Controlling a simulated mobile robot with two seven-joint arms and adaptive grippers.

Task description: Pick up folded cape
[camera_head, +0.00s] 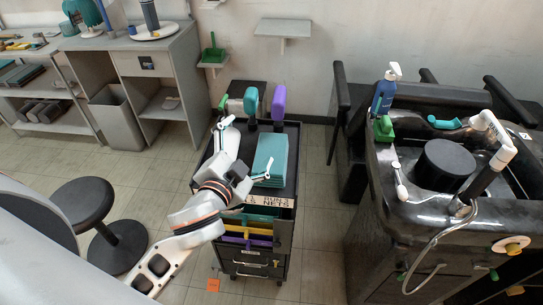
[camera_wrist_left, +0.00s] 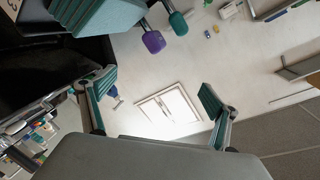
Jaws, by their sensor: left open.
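The folded cape (camera_head: 271,158) is a teal, flat, layered bundle lying on top of the black cart (camera_head: 292,135). In the left wrist view the teal layered cape (camera_wrist_left: 100,16) shows at the top left, cut off by the edge. My left gripper (camera_head: 250,150) is beside the cape's left side, its fingers spread and nothing visible between them. In the left wrist view the left gripper (camera_wrist_left: 155,95) is open, with the two teal-padded fingers far apart. I cannot tell whether a finger touches the cape. My right gripper is not in view.
A black stool (camera_head: 82,205) is at left, a black wash basin (camera_head: 400,215) at right. A grey bin (camera_head: 116,117) stands by the shelves. Floor between cart and basin is clear.

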